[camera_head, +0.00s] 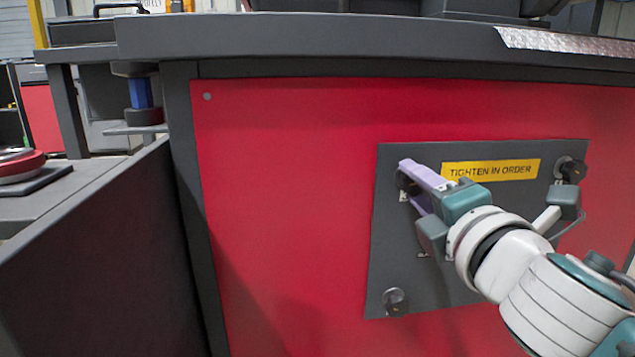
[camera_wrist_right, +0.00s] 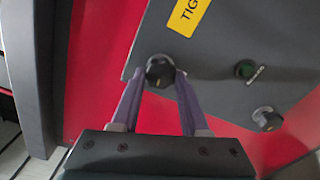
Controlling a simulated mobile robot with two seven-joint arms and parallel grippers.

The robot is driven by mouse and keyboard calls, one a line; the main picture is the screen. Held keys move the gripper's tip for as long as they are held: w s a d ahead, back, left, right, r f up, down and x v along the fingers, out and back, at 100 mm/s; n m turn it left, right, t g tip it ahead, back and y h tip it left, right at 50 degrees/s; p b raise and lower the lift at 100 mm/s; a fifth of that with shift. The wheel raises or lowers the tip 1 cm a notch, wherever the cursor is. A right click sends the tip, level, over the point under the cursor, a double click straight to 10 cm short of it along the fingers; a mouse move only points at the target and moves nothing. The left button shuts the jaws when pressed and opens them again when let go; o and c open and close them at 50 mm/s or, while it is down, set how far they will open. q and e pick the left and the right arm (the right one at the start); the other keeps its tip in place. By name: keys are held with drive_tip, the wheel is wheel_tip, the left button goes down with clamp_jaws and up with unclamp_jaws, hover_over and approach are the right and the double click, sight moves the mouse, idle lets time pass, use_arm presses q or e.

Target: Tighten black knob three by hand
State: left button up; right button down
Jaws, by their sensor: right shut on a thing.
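A grey panel (camera_head: 385,260) on the red wall carries several black knobs and a yellow "TIGHTEN IN ORDER" label (camera_head: 490,169). My right gripper (camera_head: 410,185) has its purple fingers on either side of the upper-left black knob (camera_wrist_right: 160,74), shut on it. In the head view the fingers mostly cover this knob. Other black knobs sit at the panel's upper right (camera_head: 572,170) and lower left (camera_head: 395,301); the lower-left one also shows in the wrist view (camera_wrist_right: 267,118). I cannot read which knob is number three. My left gripper is out of view.
A dark grey ledge (camera_head: 330,38) overhangs the red wall (camera_head: 290,190). A grey cabinet side (camera_head: 110,250) stands at left.

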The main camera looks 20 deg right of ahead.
drive_tip(key=shift+r+m+p, duration=0.15)
drive_tip(key=shift+m+p, duration=0.25)
drive_tip(key=shift+m, duration=2.5)
drive_tip(key=shift+c, duration=2)
unclamp_jaws()
drive_tip(key=p+v, duration=0.2)
drive_tip(key=v, duration=0.8)
